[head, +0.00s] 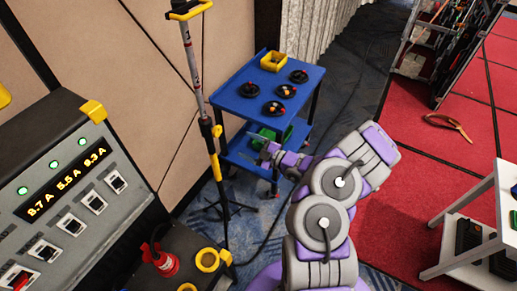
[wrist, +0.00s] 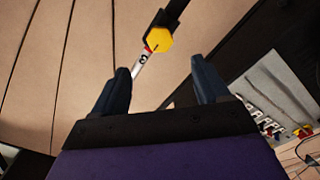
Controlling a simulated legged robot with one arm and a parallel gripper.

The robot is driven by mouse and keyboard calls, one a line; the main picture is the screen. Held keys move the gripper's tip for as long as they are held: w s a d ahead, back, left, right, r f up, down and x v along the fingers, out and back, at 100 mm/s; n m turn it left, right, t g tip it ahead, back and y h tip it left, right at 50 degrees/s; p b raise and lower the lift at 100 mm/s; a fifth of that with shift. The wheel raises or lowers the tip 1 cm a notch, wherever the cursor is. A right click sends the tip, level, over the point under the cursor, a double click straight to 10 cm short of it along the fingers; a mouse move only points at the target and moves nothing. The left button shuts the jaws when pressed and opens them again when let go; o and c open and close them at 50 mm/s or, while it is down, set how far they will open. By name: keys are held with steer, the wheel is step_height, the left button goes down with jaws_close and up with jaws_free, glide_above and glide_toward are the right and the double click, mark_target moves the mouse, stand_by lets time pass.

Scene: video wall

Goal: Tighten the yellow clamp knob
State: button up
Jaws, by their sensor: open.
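The yellow clamp knob (wrist: 159,40) shows in the wrist view as a faceted yellow piece at the upper middle, with a black clamp part above it. A pale marked pole (wrist: 142,65) runs beside it. In the head view a yellow piece that looks like this knob (head: 217,131) sits partway up the stand pole (head: 193,65). My gripper (wrist: 160,72) is open and empty, its two dark fingers apart. The knob appears beyond the fingertips, between their lines, with no visible contact. In the head view my gripper (head: 266,153) is right of the pole and lower than the knob.
A blue cart (head: 258,108) with black round items and a yellow bin (head: 273,61) stands behind my gripper. A control panel (head: 65,185) is at left. Beige wall panels rise behind the pole. A cable lies on the floor.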

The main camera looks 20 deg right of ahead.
steer(key=shift+v, duration=1.95)
steer(key=s+a+r+n+g+y, duration=0.35)
steer(key=a+r+n+g, duration=0.25)
steer(key=a+r+n, duration=0.35)
steer(key=s+a+r+n+g+y, duration=0.35)
steer(key=a+r+n+g, duration=0.2)
steer(key=a+n, duration=0.55)
steer(key=s+a+r+n+g+h, duration=0.3)
steer(key=s+n+g, duration=0.1)
steer(key=s+n, duration=0.5)
steer(key=s+d+n+g+h+b, duration=0.1)
steer(key=s+n+g+h+b, duration=0.15)
steer(key=s+n+h, duration=0.85)
steer(key=s+d+n+t+h, duration=0.1)
steer(key=s+d+n+h, duration=0.2)
steer(key=s+d+n, duration=0.7)
steer(key=d+r+n, duration=0.1)
steer(key=n, duration=0.4)
steer(key=shift+t+h, duration=0.3)
